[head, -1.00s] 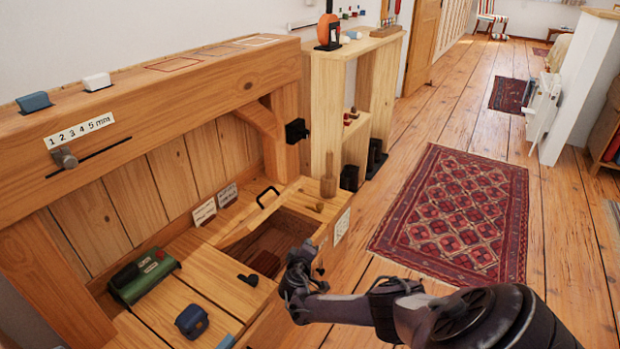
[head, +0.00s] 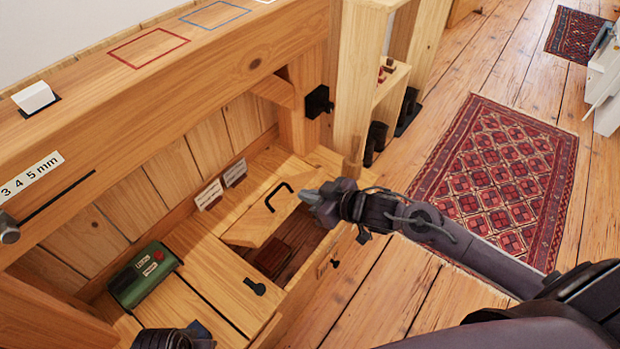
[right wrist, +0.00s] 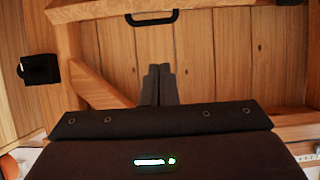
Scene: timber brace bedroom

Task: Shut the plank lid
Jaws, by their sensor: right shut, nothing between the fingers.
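The plank lid (head: 256,226) stands tilted open over a compartment in the wooden bench, with dark red contents (head: 273,258) showing below. Its black bar handle (head: 278,197) is near the upper edge; a black handle also shows at the top of the right wrist view (right wrist: 152,17). My right gripper (head: 308,196) is shut and empty, just right of the handle and lid edge in the head view. The right wrist view shows its closed fingers (right wrist: 158,85), apart from the handle. A dark part at the bottom of the head view appears to be my left gripper (head: 165,339), mostly cut off.
A green box (head: 145,274) sits on the bench left of the opening. A black latch-like piece (head: 255,286) is on the front planks. A thick beam (head: 200,75) runs above the bench.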

